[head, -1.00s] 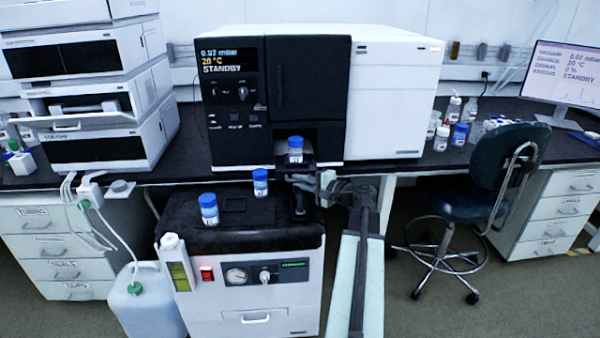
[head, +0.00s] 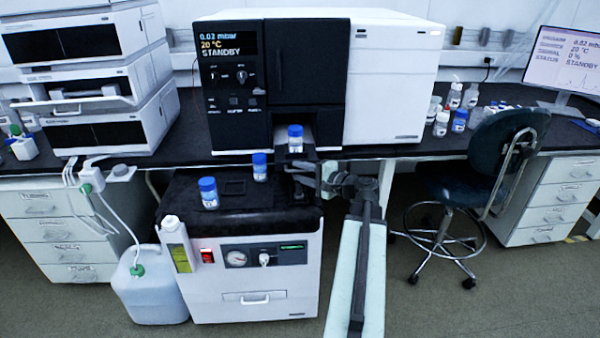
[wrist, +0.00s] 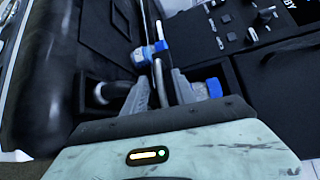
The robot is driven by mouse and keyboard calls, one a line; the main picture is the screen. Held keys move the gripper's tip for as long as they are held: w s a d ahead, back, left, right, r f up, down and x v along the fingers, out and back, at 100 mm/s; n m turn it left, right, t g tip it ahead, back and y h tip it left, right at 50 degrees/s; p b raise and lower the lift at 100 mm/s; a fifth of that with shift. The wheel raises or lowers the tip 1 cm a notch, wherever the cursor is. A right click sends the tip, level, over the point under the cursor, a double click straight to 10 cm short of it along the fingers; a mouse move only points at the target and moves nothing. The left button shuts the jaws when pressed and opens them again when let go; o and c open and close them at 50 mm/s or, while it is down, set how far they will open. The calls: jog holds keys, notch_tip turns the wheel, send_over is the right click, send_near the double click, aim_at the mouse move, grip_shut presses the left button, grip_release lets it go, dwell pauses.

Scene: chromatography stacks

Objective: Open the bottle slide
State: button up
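The bottle slide (head: 310,155) is the small dark platform at the low recess of the white and black instrument (head: 390,85). My gripper (head: 305,178) is just in front of the slide. The exact contact is partly hidden.
Two blue-capped bottles, one nearer (head: 208,193) and one farther (head: 259,167), stand on the black top of the pump cart (head: 250,275), left of my gripper. A chair (head: 490,160) stands at the right. A white jug (head: 148,290) is on the floor at left.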

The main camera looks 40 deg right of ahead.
jog(key=s+r+p, duration=0.1)
jog(key=s, duration=0.6)
jog(key=shift+s+d, duration=0.25)
jog(key=shift+d, duration=0.15)
jog(key=shift+r, duration=0.1)
